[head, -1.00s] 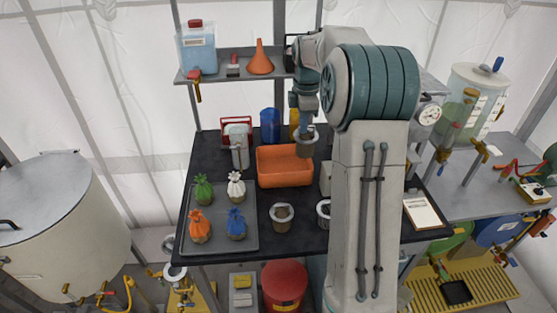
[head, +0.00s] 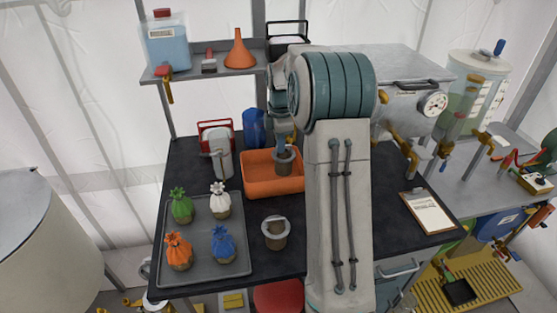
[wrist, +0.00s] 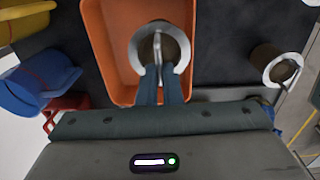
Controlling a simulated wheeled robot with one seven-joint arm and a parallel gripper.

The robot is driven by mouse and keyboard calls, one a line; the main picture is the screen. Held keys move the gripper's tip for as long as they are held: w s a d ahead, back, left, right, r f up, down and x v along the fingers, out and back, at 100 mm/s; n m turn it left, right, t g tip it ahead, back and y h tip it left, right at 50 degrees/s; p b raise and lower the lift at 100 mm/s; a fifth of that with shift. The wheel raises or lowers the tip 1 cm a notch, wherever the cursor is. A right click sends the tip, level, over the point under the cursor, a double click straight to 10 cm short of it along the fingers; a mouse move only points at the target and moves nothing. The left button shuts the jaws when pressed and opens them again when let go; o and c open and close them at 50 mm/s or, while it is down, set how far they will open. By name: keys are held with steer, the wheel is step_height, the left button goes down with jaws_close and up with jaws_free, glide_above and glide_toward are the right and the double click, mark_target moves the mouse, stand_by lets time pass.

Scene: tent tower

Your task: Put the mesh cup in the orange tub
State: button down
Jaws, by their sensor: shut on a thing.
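A brown mesh cup (head: 285,165) with a pale grey rim is held in my gripper (head: 284,147). The orange tub (head: 258,188) is on the dark tabletop, and the cup is over its right part in the head view. I cannot tell whether the cup touches the tub's floor.
A similar cup (head: 275,235) stands in front of the tub. A grey tray (head: 205,272) with several tied pouches is at the left. A clipboard (head: 428,213) lies at the right.

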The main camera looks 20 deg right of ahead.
mark_target(280, 155)
steer(key=shift+f+p, duration=0.35)
steer(key=shift+f, duration=2.15)
steer(key=shift+a, duration=0.1)
steer(key=shift+f, duration=0.1)
steer(key=c, duration=1.6)
jaws_free()
